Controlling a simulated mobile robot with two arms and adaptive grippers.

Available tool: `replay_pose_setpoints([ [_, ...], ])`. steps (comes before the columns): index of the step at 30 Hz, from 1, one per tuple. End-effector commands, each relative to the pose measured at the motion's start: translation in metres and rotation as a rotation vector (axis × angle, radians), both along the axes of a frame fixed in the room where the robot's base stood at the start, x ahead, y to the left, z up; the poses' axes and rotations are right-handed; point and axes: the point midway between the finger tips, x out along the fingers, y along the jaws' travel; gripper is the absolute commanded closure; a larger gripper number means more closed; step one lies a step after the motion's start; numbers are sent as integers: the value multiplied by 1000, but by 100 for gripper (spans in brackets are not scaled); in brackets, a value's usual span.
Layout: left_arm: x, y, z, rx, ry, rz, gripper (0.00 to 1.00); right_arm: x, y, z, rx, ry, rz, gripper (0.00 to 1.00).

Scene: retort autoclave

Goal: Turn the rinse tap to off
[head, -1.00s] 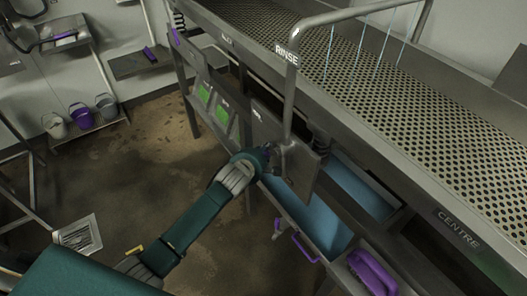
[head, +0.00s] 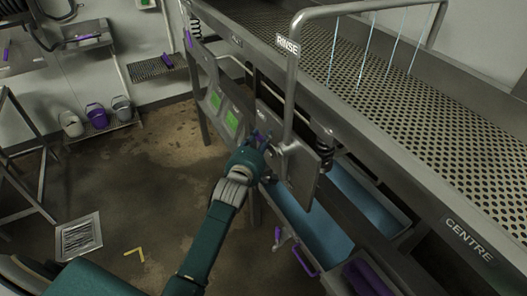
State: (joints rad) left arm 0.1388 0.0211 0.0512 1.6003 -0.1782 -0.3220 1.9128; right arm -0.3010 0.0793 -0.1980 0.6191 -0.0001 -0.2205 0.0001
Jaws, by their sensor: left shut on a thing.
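The rinse pipe (head: 290,80), labelled RINSE, rises at the front of the perforated table and bends over it to the right. Thin pale blue water streams (head: 368,40) fall from it. The rinse tap (head: 289,148) sits low on this pipe, in front of a grey plate. A purple lever (head: 259,137) shows at its left. My left gripper (head: 262,143) is at this lever and shut on it; the fingers are small and partly hidden by my wrist. My right gripper is out of view.
The perforated table (head: 450,120) fills the upper right. Below are a blue-lined trough (head: 315,225) and purple handles (head: 305,262). The floor between is open.

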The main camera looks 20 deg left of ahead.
Motion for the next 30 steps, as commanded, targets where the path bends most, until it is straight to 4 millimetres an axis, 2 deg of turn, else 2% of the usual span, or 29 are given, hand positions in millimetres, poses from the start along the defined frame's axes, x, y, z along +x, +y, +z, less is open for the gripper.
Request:
replay_pose_setpoints([
  [1, 0, 0, -1, 22, -23, 2, 100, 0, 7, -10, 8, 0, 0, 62],
  [3, 0, 1, 3, 58, -49, 1, 100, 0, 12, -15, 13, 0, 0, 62],
  [9, 1, 1, 14, 134, -106, 2, 100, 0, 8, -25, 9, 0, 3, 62],
  [18, 1, 0, 21, 177, -138, -1, 100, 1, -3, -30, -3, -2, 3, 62],
  [29, 1, 0, 22, 182, -142, -1, 100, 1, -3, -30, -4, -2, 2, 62],
  [30, 1, 0, 22, 182, -142, -1, 64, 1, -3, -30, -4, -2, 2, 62],
])
